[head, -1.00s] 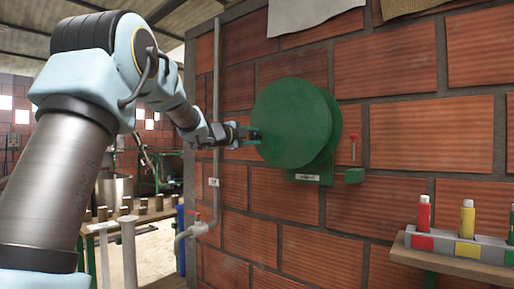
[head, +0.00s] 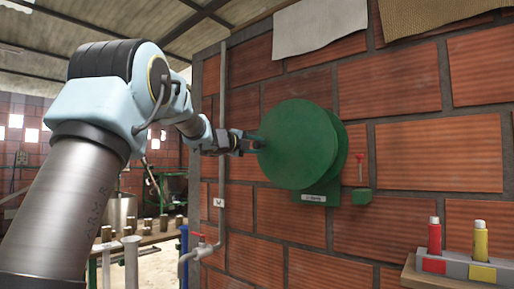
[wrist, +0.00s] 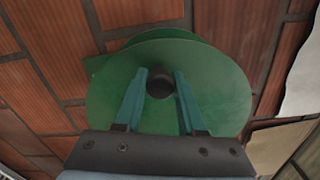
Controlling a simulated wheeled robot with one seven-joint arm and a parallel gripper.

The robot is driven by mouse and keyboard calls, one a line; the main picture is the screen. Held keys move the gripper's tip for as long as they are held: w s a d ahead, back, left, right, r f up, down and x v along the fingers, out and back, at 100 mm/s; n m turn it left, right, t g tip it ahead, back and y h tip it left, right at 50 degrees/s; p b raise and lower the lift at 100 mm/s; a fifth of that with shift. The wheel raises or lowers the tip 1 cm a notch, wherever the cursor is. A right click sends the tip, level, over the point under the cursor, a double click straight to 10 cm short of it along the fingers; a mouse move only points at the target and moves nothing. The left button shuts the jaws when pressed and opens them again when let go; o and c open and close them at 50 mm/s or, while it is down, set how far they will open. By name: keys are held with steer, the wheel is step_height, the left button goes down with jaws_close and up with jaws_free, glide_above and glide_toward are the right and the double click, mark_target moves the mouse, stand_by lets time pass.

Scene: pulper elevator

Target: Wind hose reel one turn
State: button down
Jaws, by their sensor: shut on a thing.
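The hose reel (head: 300,140) is a green round drum fixed to the brick wall, with a green bracket (head: 318,193) under it. It also fills the middle of the wrist view (wrist: 225,90). My gripper (head: 254,143) is at the left side of the reel's front disc. In the wrist view, a dark round knob (wrist: 160,84) on the disc sits between the two teal fingers of my gripper (wrist: 160,88). The fingers are shut on the knob. The hose itself does not show.
A grey pipe (head: 221,130) with a red-handled valve (head: 197,236) runs down the wall left of the reel. A small green box (head: 361,196) with a red-topped pin is to its right. A shelf (head: 415,280) with red and yellow bottles stands at lower right. Cloths hang above.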

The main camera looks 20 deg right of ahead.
steer(key=shift+r, duration=0.1)
steer(key=c, duration=0.5)
jaws_free()
steer(key=b+v, duration=0.3)
steer(key=v, duration=0.7)
steer(key=shift+s+a, duration=0.2)
steer(key=shift+a, duration=0.15)
